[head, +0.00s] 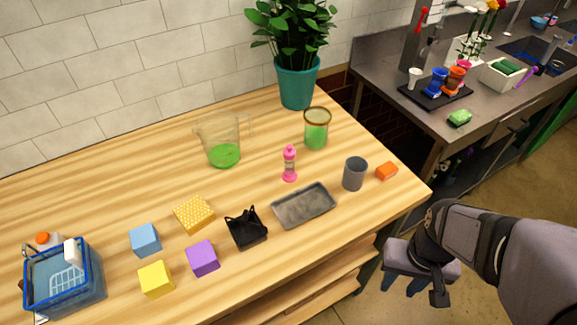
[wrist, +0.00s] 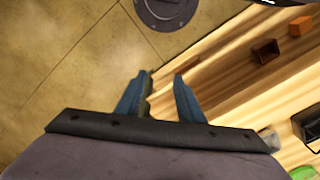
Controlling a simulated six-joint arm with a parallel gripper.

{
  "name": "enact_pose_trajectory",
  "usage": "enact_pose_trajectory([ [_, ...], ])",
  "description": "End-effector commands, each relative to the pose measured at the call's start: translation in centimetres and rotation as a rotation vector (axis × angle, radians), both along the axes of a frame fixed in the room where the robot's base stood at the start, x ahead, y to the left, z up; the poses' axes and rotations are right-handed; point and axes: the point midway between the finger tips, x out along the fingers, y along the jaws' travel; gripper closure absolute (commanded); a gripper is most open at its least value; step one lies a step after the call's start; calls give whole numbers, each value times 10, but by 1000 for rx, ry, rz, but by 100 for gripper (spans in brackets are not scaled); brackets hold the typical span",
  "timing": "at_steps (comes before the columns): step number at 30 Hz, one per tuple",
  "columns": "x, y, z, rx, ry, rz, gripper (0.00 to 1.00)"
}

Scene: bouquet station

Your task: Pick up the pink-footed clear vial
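A small pink vial-like item (head: 289,163) stands upright on the wooden table. It has a pink foot and pink top; its middle looks paler, but it is too small to tell if it is clear. My gripper (head: 427,292) is off the table's right edge, over the floor, well apart from the vial. In the wrist view my gripper (wrist: 161,95) has its two blue fingers spread with nothing between them. I cannot make out the vial in the wrist view.
Around the vial are a grey tray (head: 304,206), a grey cup (head: 354,174), a green-filled jar (head: 316,130) and a beaker (head: 222,143). Left are a black holder (head: 246,230), several blocks and a blue basket (head: 64,278). A plant pot (head: 297,82) stands behind.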

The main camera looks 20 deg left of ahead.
Motion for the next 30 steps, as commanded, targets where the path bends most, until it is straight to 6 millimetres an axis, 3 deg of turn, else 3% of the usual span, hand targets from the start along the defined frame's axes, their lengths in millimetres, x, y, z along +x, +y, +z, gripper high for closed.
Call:
enact_pose_trajectory([
  [11, 2, 1, 0, 2, -6, 0, 53],
  [16, 32, 8, -2, 21, -80, -2, 53],
  [20, 85, 20, -2, 51, -220, -16, 53],
  [27, 219, 36, 10, 76, -595, -78, 53],
  [30, 263, 40, 22, 66, -744, -99, 53],
])
